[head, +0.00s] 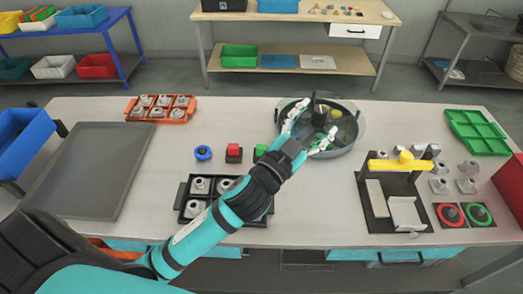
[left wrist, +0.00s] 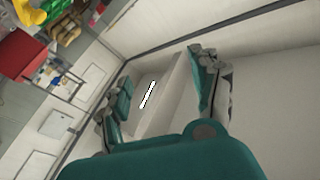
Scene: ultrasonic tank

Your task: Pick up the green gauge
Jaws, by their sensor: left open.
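A round grey tank (head: 344,149) with a dark rim stands at the back middle of the table. A small green piece (head: 318,138) shows inside it, partly hidden by my fingers; I cannot tell for sure whether it is the green gauge. A yellow piece (head: 334,113) is also in the tank. My left gripper (head: 309,127) is open over the tank, its fingers spread. In the left wrist view its two fingers (left wrist: 163,92) are apart with nothing held between them. My right gripper is out of view.
A black tray (head: 182,203) sits partly under my arm. An orange tray (head: 133,110) stands behind. A black fixture with a yellow bar (head: 395,165) and a green tray (head: 478,133) are right.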

